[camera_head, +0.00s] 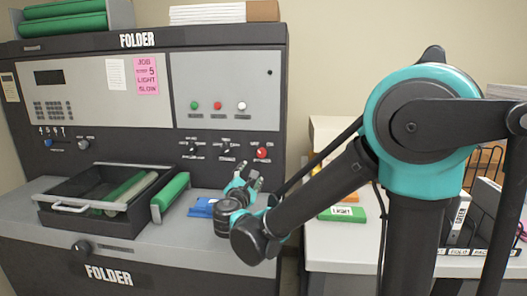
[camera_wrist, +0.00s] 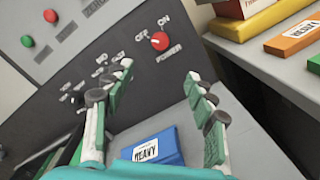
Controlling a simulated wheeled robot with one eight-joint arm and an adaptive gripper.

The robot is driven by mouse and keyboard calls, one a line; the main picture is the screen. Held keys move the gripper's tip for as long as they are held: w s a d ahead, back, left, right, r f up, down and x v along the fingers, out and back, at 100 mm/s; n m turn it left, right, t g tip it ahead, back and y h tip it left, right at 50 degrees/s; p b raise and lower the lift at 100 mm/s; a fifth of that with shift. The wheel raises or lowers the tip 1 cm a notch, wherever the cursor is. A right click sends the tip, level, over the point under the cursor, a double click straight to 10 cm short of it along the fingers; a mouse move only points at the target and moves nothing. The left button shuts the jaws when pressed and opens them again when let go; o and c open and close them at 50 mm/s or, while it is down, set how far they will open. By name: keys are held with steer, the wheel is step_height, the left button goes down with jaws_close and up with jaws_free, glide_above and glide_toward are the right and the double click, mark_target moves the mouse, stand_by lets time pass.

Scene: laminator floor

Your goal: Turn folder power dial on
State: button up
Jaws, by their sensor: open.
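The folder (camera_head: 225,98) is a large dark machine with a light grey panel. Its power dial (camera_wrist: 160,41) is a red knob on the dark lower panel, with OFF to its upper left, ON to its upper right and POWER below. In the head view the dial (camera_head: 263,153) sits at the panel's right end. My gripper (camera_wrist: 158,85) is open and empty, its fingers spread below and to either side of the dial, apart from it. In the head view my gripper (camera_head: 244,178) is just left of and below the dial.
A blue HEAVY block (camera_wrist: 148,148) lies on the folder's grey ledge below my gripper. A black tray (camera_head: 105,200) with green rollers stands to the left. A side table (camera_head: 350,250) on the right holds a green LIGHT block (camera_head: 345,213). Small black knobs (camera_head: 193,152) sit left of the dial.

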mark_target(261, 154)
steer(key=w, duration=0.6)
steer(key=w+d, duration=0.1)
steer(key=w, duration=1.1)
steer(key=shift+w+d, duration=0.15)
steer(key=shift+d, duration=0.15)
steer(key=c, duration=1.2)
steer(key=shift+o, duration=0.2)
